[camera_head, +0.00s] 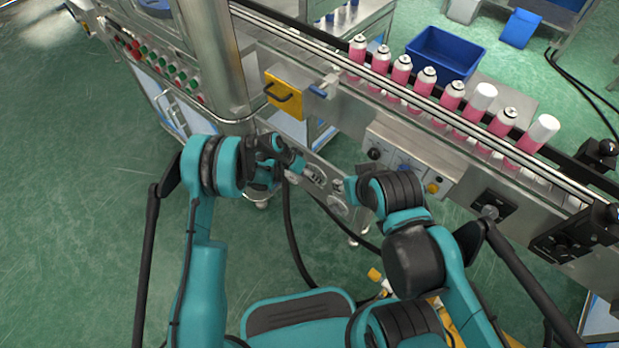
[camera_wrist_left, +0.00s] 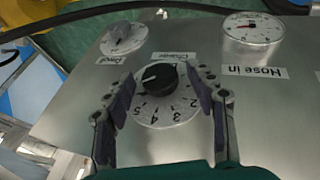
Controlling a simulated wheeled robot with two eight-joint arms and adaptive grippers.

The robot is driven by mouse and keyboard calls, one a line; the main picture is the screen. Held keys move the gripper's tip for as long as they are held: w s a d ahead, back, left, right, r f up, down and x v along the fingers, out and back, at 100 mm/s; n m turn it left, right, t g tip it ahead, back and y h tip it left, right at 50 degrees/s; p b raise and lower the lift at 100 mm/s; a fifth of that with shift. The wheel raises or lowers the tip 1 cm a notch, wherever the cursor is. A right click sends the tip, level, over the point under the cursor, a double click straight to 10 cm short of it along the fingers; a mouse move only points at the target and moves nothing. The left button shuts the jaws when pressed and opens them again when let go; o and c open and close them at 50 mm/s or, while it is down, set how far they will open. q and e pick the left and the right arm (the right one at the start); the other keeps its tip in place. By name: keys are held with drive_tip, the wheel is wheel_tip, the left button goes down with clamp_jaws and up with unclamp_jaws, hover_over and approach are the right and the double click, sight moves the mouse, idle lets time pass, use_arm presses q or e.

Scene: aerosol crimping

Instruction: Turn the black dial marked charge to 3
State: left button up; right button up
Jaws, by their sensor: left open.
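The black dial (camera_wrist_left: 158,78) sits on a round white scale plate (camera_wrist_left: 166,112) on a metal panel in the left wrist view. Numbers including 3, 4 and 5 show along the plate's near side. A light mark shows at the left of the knob; its exact reading is unclear. My left gripper (camera_wrist_left: 163,80) is open, with one dark finger on each side of the dial; I cannot tell whether either touches it. In the head view my left gripper (camera_head: 294,162) is small beside the panel (camera_head: 316,180). My right gripper's fingers do not show.
A "Hose In" gauge (camera_wrist_left: 252,30) and another knob (camera_wrist_left: 123,37) flank the dial. A dark hose crosses behind. In the head view, pink cans (camera_head: 404,75) stand along the conveyor (camera_head: 440,118), with a blue bin (camera_head: 444,53) behind.

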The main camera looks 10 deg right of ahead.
use_arm(q)
drive_tip(key=c, duration=1.2)
drive_tip(key=shift+o, duration=0.2)
drive_tip(key=shift+a, duration=0.1)
drive_tip(key=shift+w+a+f+n+g+h, duration=0.15)
drive_tip(key=shift+n+g+h, duration=0.2)
drive_tip(key=shift+g+h, duration=0.8)
drive_tip(key=shift+w+a+f+n+g+h, duration=0.15)
drive_tip(key=shift+n+g+h, duration=0.2)
drive_tip(key=shift+g+h, duration=0.8)
drive_tip(key=shift+d, duration=0.1)
